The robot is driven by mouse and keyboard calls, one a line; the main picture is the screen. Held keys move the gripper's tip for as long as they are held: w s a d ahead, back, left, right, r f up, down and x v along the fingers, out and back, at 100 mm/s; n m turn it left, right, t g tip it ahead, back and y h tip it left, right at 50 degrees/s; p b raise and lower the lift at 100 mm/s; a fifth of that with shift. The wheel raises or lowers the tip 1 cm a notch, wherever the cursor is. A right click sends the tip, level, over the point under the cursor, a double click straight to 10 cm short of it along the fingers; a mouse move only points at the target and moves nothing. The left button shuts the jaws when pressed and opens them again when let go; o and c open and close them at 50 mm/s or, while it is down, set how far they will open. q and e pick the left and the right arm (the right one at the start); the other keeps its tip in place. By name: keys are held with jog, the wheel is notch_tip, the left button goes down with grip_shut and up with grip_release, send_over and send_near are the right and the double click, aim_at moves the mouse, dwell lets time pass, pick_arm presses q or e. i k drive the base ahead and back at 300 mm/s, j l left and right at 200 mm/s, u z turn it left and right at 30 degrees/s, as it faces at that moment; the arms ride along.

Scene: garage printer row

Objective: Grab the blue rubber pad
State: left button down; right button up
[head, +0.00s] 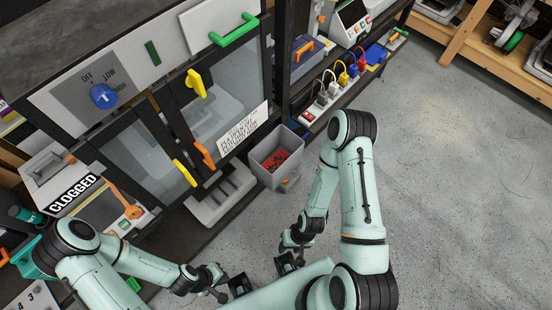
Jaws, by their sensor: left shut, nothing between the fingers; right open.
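A flat blue item (376,54) lies on the low shelf at the upper right, beside the coloured plugs. It may be the blue rubber pad, but it is too small to be sure. My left gripper (238,286) is shut and empty at the bottom middle, far from the blue item. My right gripper (287,262) is open and empty, just right of the left one and low in the picture. Both grippers are in front of my base, and nothing is in contact with the blue item.
A grey bin (268,152) with red bits inside stands on the floor by the cabinet. A power strip (322,103) with several coloured plugs runs along the shelf. A clear-doored cabinet (240,85) fills the upper left. The concrete floor (450,170) to the right is open.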

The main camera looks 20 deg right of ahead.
aim_at(375, 54)
jog(key=i+l+u, duration=0.1)
jog(key=l, duration=0.55)
jog(key=i+l, duration=0.2)
jog(key=l, duration=0.4)
jog(key=i+l+u, duration=0.15)
jog(key=l, duration=0.5)
jog(key=l+u, duration=0.1)
jog(key=l, duration=0.55)
jog(key=i+l+u, duration=0.1)
jog(key=l, duration=0.6)
